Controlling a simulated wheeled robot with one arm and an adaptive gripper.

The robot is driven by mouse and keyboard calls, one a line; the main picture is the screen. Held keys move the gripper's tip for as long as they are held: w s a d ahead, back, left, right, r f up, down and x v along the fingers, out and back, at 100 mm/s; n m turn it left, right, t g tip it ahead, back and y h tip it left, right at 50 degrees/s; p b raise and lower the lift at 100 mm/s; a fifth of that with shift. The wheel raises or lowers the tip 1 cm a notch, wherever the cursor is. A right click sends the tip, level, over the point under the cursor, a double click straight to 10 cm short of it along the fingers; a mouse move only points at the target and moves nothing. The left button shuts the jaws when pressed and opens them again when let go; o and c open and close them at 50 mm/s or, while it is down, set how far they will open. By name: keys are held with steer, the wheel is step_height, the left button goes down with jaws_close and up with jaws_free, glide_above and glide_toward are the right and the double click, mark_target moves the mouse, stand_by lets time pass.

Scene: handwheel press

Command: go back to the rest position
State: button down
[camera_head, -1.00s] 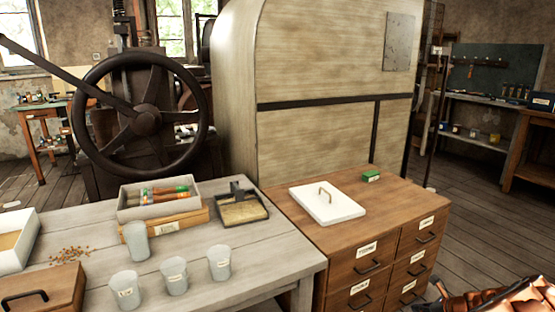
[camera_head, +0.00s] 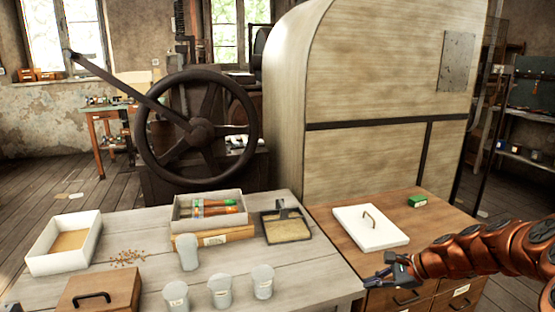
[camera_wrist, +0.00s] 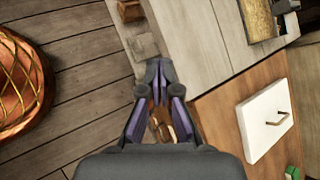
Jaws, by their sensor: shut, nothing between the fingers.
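My gripper (camera_head: 380,279) is shut and empty. In the head view it is at the lower right, above the front edge of the wooden drawer cabinet (camera_head: 332,226) and to the front of the white lid (camera_head: 371,229). My copper-coloured arm reaches in from the right edge. In the wrist view my gripper (camera_wrist: 159,75) points down, its fingertips together, over the gap between the grey table (camera_wrist: 205,60) and the cabinet front. The white lid (camera_wrist: 262,118) with its handle lies to the right there.
Several grey cups (camera_head: 221,292) stand on the table's front part. Behind them are a box of coloured-handled tools (camera_head: 208,208), a dustpan (camera_head: 286,225) and a white tray (camera_head: 62,243). The large handwheel (camera_head: 198,130) stands behind the table. A small green box (camera_head: 417,201) sits on the cabinet.

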steer(key=s+a+r+n+g+h+p, duration=0.2)
steer(key=s+a+r+n+g+p, duration=0.2)
steer(key=s+a+r+n+p, duration=0.8)
steer(key=s+d+r+n+h+p, duration=0.1)
steer(key=s+r+h, duration=0.1)
steer(key=s, duration=0.6)
steer(key=s+d+r+n+g+h+p, duration=0.1)
steer(key=s+r, duration=0.3)
steer(key=s, duration=0.5)
steer(key=s+d+r+n+g+h+p, duration=0.1)
steer(key=s+d+r+n+h, duration=0.1)
steer(key=s, duration=0.7)
steer(key=shift+s+d+r+n+h, duration=0.25)
steer(key=shift+d+r+n+h, duration=0.1)
steer(key=shift+r+n+h, duration=0.2)
